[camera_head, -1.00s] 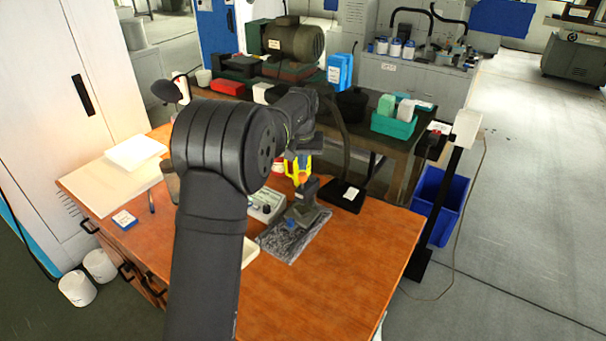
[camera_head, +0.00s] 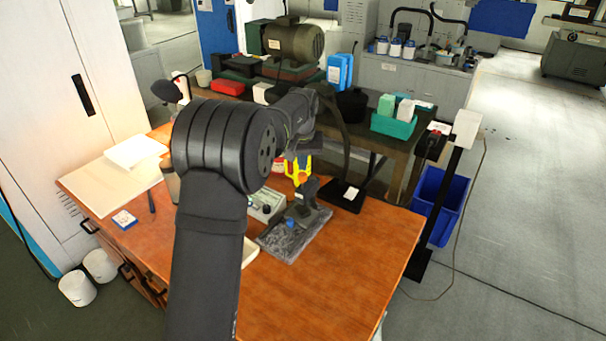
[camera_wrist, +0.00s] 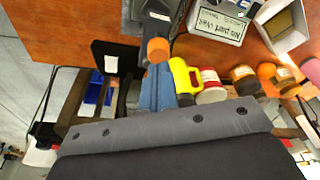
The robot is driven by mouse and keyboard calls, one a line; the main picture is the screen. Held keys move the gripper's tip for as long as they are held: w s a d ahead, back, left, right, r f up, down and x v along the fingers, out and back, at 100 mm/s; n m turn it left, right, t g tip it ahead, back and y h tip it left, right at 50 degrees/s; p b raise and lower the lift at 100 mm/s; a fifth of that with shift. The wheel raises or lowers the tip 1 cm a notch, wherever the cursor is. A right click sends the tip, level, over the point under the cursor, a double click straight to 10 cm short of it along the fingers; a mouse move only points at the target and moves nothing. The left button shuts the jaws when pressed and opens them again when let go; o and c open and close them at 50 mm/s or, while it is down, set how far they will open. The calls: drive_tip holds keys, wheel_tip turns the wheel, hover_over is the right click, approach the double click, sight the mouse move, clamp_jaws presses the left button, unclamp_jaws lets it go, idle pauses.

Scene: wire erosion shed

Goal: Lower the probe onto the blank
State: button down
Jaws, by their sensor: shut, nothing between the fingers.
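The dark probe stand (camera_head: 304,208) stands on a grey plate (camera_head: 278,243) on the orange bench. A blue piece (camera_head: 290,223), which looks like the blank, sits on the plate at the foot of the stand. An orange knob (camera_head: 300,179) tops the stand's lever, and it shows in the wrist view (camera_wrist: 158,47) just beyond my fingertips. My gripper (camera_wrist: 158,78) is shut and empty, its blue-grey fingers pointing at the knob. I cannot tell whether they touch it. The probe tip and its gap to the blank are too small to make out.
A grey readout box (camera_wrist: 218,18) reads "No part" and "Wait". A yellow object (camera_wrist: 184,78) and a red-and-white jar (camera_wrist: 210,88) stand close beside my fingers. A black stand base (camera_head: 345,197) lies right of the probe stand. The bench's front right is clear.

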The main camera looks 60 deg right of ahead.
drive_tip(key=shift+x, duration=1.1)
drive_tip(key=shift+s+a+r, duration=0.1)
drive_tip(key=shift+a, duration=0.1)
drive_tip(key=shift+w+d+v, duration=0.1)
drive_tip(key=shift+d+v, duration=0.1)
drive_tip(key=shift+v, duration=0.9)
drive_tip(key=shift+w+d+v, duration=0.15)
drive_tip(key=shift+d+v, duration=0.05)
drive_tip(key=shift+v, duration=0.95)
drive_tip(key=shift+w+d+v, duration=0.1)
drive_tip(key=shift+d+v, duration=0.1)
drive_tip(key=shift+v, duration=0.9)
drive_tip(key=shift+r, duration=0.15)
drive_tip(key=shift+s+a+x, duration=0.1)
drive_tip(key=shift+a+x, duration=0.1)
drive_tip(key=shift+x, duration=0.95)
drive_tip(key=shift+s+a+x, duration=0.15)
drive_tip(key=shift+a+x, duration=0.05)
drive_tip(key=shift+x, duration=0.9)
drive_tip(key=shift+s+a+x, duration=0.1)
drive_tip(key=shift+a+x, duration=0.1)
drive_tip(key=shift+x, duration=0.95)
